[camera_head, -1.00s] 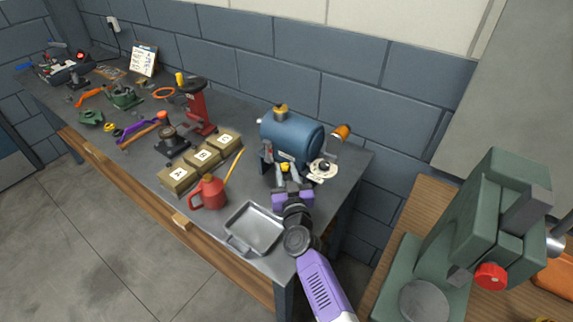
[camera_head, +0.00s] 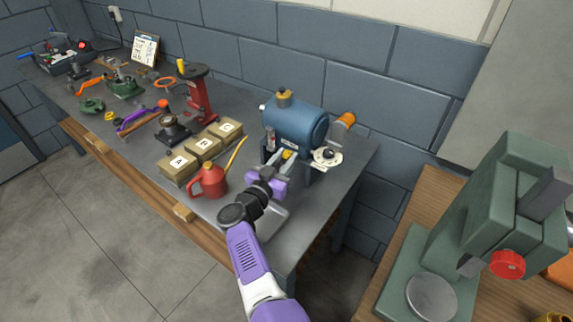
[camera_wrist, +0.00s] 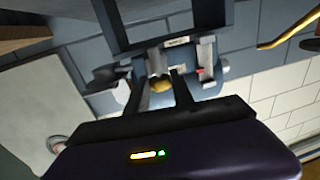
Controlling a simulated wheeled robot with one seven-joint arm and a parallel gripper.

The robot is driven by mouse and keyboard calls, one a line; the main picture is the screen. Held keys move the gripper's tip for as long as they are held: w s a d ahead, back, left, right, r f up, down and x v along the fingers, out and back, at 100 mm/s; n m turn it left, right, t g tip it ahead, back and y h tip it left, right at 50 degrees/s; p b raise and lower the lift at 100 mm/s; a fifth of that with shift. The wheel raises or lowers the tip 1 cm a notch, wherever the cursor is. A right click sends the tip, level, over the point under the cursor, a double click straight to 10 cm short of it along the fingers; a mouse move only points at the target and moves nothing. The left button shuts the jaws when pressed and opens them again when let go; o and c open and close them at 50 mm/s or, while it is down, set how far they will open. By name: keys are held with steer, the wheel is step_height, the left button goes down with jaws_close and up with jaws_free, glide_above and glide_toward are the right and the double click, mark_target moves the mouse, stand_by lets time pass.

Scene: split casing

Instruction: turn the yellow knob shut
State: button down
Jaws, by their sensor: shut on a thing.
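The yellow knob (camera_head: 287,155) is on the front of the machine with the blue cylinder (camera_head: 296,125), low under the cylinder. My gripper (camera_head: 284,161) reaches it from the front. In the wrist view the knob (camera_wrist: 160,86) sits between the two dark fingers (camera_wrist: 157,90), and my gripper is shut on it. The fingers hide part of the knob, so its turned angle cannot be told.
A red oil can (camera_head: 208,180) and lettered boxes (camera_head: 179,166) stand to the left. A metal tray (camera_head: 272,221) lies partly behind my arm. A green press (camera_head: 490,215) stands on the right bench.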

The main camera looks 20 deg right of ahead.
steer(key=shift+w+a+f+m+g+h+b, duration=0.1)
steer(key=shift+m+g+h+b, duration=0.5)
steer(key=shift+b, duration=0.7)
steer(key=shift+w+f+m+g+h+b, duration=0.1)
steer(key=shift+m+g+h+b, duration=0.5)
steer(key=shift+b, duration=0.7)
steer(key=m+g+b, duration=0.1)
steer(key=g+b, duration=0.1)
steer(key=b, duration=0.3)
steer(key=shift+w+a+h+b, duration=0.1)
steer(key=shift+h+b, duration=0.25)
steer(key=shift+h, duration=0.05)
steer(key=m+g+b, duration=0.1)
steer(key=b, duration=0.3)
steer(key=shift+w+a+g+h+b, duration=0.1)
steer(key=shift+g+h+b, duration=0.2)
steer(key=shift+g+b, duration=0.1)
steer(key=b, duration=0.4)
steer(key=m+g+b, duration=0.1)
steer(key=b, duration=0.4)
steer(key=shift+w+a+f+h, duration=0.2)
steer(key=shift+f+h, duration=0.1)
steer(key=m+g+b, duration=0.1)
steer(key=b, duration=0.5)
steer(key=shift+g, duration=0.3)
steer(key=b, duration=0.3)
steer(key=shift+r+g, duration=0.25)
steer(key=shift+g, duration=0.05)
